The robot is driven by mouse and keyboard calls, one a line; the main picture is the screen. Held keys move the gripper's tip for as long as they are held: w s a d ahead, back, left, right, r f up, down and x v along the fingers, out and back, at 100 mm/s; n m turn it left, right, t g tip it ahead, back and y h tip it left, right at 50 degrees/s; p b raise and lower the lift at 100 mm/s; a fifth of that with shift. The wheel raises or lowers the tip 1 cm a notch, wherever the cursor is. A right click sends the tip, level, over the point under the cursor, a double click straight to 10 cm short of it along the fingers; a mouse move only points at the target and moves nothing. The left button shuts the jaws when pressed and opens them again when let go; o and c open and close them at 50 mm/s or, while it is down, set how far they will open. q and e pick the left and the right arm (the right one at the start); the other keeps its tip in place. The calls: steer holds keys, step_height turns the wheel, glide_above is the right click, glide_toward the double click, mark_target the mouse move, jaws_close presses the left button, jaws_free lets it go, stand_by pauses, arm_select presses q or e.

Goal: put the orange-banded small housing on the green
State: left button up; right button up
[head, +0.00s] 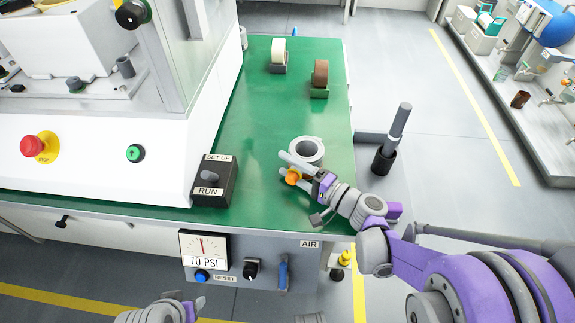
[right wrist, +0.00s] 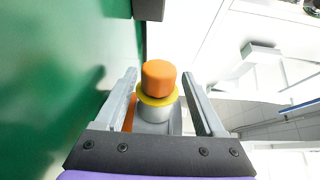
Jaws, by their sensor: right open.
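The orange-banded small housing (head: 293,176) appears as an orange part at my right gripper over the green tabletop (head: 255,110). In the right wrist view it has an orange top (right wrist: 159,78), a yellow collar and a pale grey body. My right gripper (head: 284,164) is open, its two fingers on either side of the housing; in the right wrist view the fingers (right wrist: 165,95) show gaps to it. The lower body is partly hidden by the gripper. My left gripper (head: 198,303) shows only partly at the bottom edge, and its jaws cannot be made out.
A grey hollow cylinder (head: 306,151) stands just behind my right gripper. A black SET UP/RUN switch box (head: 214,184) is to the left. The white press (head: 90,155) fills the left. The middle green is clear.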

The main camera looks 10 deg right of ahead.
steer(key=p+v, duration=0.1)
steer(key=v, duration=1)
steer(key=shift+s+d, duration=0.2)
steer(key=shift+s, duration=0.05)
